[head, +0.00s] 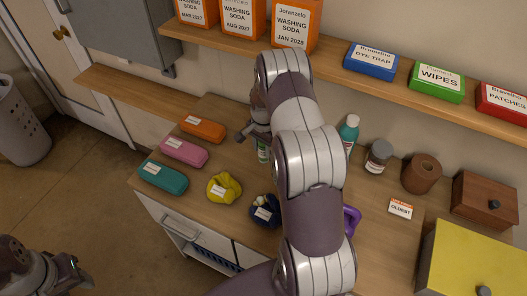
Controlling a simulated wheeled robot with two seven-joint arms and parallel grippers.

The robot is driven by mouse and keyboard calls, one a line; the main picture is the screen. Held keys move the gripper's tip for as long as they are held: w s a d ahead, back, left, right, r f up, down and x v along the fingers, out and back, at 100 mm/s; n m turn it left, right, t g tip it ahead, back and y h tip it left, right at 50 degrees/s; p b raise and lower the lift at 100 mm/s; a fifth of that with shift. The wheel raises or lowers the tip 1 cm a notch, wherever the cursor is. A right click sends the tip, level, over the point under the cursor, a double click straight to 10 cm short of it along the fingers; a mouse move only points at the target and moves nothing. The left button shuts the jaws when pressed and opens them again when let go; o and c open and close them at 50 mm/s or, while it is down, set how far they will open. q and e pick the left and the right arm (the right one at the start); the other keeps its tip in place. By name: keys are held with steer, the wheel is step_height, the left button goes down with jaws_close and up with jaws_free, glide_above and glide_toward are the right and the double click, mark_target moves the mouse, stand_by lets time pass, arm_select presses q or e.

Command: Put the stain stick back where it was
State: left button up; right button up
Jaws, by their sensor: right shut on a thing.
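My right arm reaches up through the middle of the head view and hides part of the counter. My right gripper (257,138) is over the back of the counter, shut on a small green and white item (263,153), which looks like the stain stick. Only part of this item shows under the fingers. I cannot tell whether it touches the counter. My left gripper (75,276) is at the lower left, away from the counter, and its fingers are too unclear to judge.
Orange (202,127), pink (184,152) and teal (163,177) cases lie left on the counter. A yellow pouch (224,188) and a navy pouch (265,211) are in front. A teal bottle (349,133), a jar (378,156) and an "OLDEST" card (400,209) are right of my arm.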

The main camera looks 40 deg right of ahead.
mark_target(264, 155)
step_height(264, 155, down, 3)
steer(key=shift+s+a+r+p, duration=0.1)
steer(key=shift+s+r+p, duration=0.05)
steer(key=shift+p, duration=0.4)
steer(key=shift+f, duration=0.5)
steer(key=o, duration=1.1)
steer(key=shift+c, duration=0.2)
